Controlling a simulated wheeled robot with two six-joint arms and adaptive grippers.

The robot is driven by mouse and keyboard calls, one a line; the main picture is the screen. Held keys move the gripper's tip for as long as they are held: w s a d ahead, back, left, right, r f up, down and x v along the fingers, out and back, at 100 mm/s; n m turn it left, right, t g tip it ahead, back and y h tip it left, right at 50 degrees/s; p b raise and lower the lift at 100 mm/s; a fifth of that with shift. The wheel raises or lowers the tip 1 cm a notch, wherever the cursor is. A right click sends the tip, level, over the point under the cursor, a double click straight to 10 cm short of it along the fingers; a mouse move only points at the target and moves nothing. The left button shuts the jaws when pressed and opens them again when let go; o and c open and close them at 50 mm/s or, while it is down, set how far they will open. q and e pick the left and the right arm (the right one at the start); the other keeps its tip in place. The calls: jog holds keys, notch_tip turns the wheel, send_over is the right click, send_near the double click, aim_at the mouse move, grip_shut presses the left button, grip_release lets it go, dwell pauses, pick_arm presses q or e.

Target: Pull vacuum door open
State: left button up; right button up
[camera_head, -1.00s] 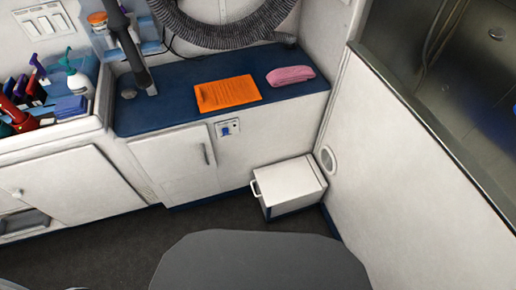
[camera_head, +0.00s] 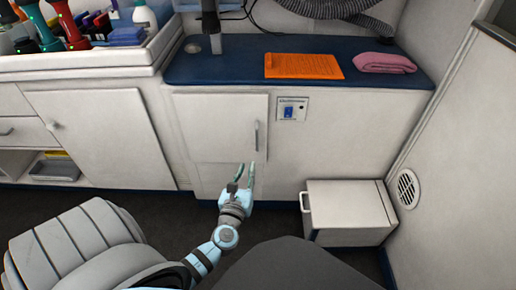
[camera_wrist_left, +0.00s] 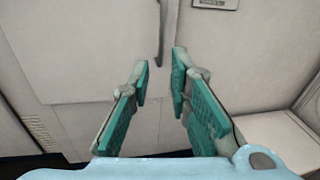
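The vacuum door is most likely the white cabinet door (camera_head: 215,125) below the blue counter, left of the socket panel. It looks closed. Its vertical grey handle (camera_head: 257,136) is near the door's right edge, and the handle also shows in the left wrist view (camera_wrist_left: 161,35). My left gripper (camera_head: 245,173) is in front of the cabinet, below the handle. In the left wrist view its teal-padded fingers (camera_wrist_left: 159,90) are apart with nothing between them, and the handle lies beyond the fingertips. My right gripper is not in view.
A white box with a side handle (camera_head: 348,212) stands on the floor to the right. A socket panel (camera_head: 291,109) is right of the door. The blue counter (camera_head: 235,67) holds an orange sheet (camera_head: 303,66) and a pink towel (camera_head: 385,63). A grey rounded seat (camera_head: 75,250) is at lower left.

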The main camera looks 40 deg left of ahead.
aim_at(257, 137)
pick_arm(q)
jog(key=shift+m+t, duration=0.3)
jog(key=shift+m, duration=0.1)
jog(key=x, duration=0.3)
jog(key=r+x, duration=0.1)
jog(key=x, duration=0.2)
jog(key=b+x, duration=0.1)
jog(key=x, duration=0.2)
jog(key=shift+w+r, duration=0.1)
jog(key=shift+r, duration=0.2)
jog(key=b+x, duration=0.1)
jog(key=x, duration=0.3)
jog(key=shift+w+a+f+b, duration=0.1)
jog(key=shift+w+a+b, duration=0.1)
jog(key=shift+b, duration=0.15)
jog(key=shift+w+a, duration=0.2)
jog(key=shift+w, duration=0.3)
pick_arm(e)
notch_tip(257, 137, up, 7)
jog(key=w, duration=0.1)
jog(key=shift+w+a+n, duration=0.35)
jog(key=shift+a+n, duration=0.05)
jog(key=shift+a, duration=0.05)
pick_arm(q)
jog(key=shift+c, duration=0.4)
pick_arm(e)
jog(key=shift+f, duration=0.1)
pick_arm(q)
grip_shut()
